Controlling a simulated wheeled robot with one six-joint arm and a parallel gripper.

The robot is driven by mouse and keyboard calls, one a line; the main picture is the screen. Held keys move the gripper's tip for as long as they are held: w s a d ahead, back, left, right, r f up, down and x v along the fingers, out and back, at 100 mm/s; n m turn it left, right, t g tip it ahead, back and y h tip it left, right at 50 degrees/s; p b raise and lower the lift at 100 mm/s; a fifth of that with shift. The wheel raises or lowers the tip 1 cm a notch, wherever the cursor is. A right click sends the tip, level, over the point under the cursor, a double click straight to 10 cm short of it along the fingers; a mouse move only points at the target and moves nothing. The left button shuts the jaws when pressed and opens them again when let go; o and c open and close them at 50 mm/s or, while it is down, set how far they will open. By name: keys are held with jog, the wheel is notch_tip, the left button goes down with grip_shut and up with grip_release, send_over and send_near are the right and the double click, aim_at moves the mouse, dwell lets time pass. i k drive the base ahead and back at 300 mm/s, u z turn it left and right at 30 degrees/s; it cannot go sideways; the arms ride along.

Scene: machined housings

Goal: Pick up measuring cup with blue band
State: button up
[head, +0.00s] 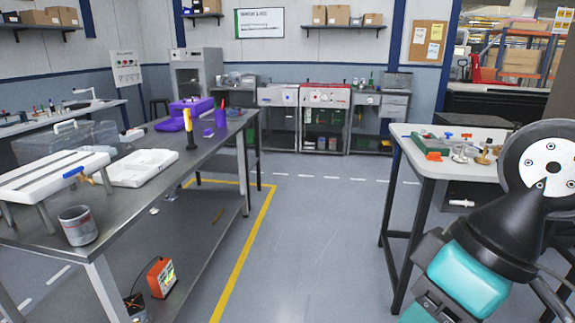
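A grey metal cup (78,227) stands upright near the front corner of the long steel table (150,198) on the left. Its band looks reddish, not blue. I cannot make out any cup with a blue band in this view. My arm shows at the right edge, with black, white and teal links in front of the right-hand table. My gripper's fingers are not in view.
The steel table also holds a white tray (143,168), a white slotted stand (48,175), a clear box, a purple machine (185,113) and a yellow-handled tool. A right table (415,140) carries small fittings. The floor between (310,225) is clear. An orange device (161,277) sits below.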

aim_at(322, 141)
jog(key=i, duration=10.1)
jog(key=u, duration=1.95)
jog(key=i, duration=0.9)
jog(key=z, duration=0.5)
